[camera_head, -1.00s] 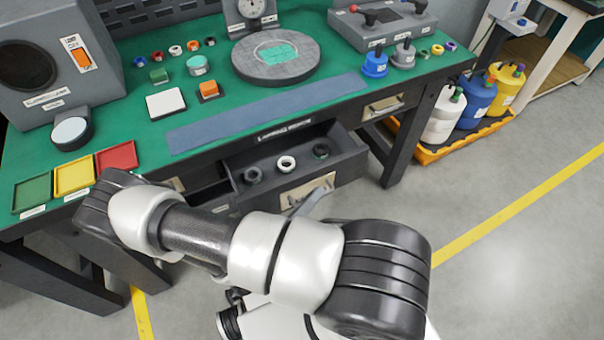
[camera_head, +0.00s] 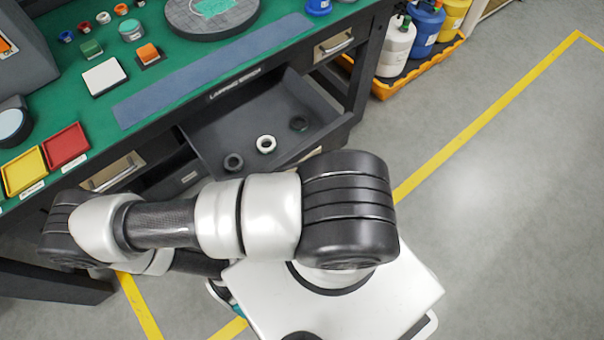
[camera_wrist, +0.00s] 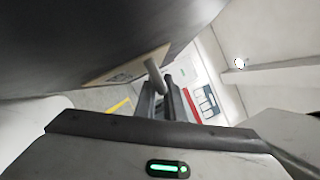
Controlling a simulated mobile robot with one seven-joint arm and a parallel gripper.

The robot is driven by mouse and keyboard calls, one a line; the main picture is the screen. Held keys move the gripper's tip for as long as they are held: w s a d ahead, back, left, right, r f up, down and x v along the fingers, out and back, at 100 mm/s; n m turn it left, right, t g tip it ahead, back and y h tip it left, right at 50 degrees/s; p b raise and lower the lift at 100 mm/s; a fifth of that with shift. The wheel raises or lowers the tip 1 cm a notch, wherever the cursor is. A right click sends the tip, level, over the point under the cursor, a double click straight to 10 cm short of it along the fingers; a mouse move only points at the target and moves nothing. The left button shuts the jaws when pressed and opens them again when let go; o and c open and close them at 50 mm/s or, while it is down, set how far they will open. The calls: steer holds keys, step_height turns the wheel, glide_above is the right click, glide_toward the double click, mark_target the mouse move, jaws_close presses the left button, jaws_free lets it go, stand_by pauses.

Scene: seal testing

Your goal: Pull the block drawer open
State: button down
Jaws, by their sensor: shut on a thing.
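A dark grey drawer (camera_head: 213,130) stands open under the middle of the bench in the head view, with several rings lying on its floor. I cannot read a label that names it the block drawer. Its front is mostly hidden behind my arm. In the head view my gripper is hidden by my arm.
A shut drawer with a bar handle (camera_head: 335,46) is at the right, and another handled front (camera_head: 112,172) is at the left. Bottles stand in a yellow tray (camera_head: 385,88) at the back right. The floor at the right is clear, with a yellow line (camera_head: 480,120).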

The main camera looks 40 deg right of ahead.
steer(key=c, duration=2.1)
jaws_free()
steer(key=v, duration=1.7)
steer(key=shift+a, duration=0.25)
steer(key=shift+s, duration=0.2)
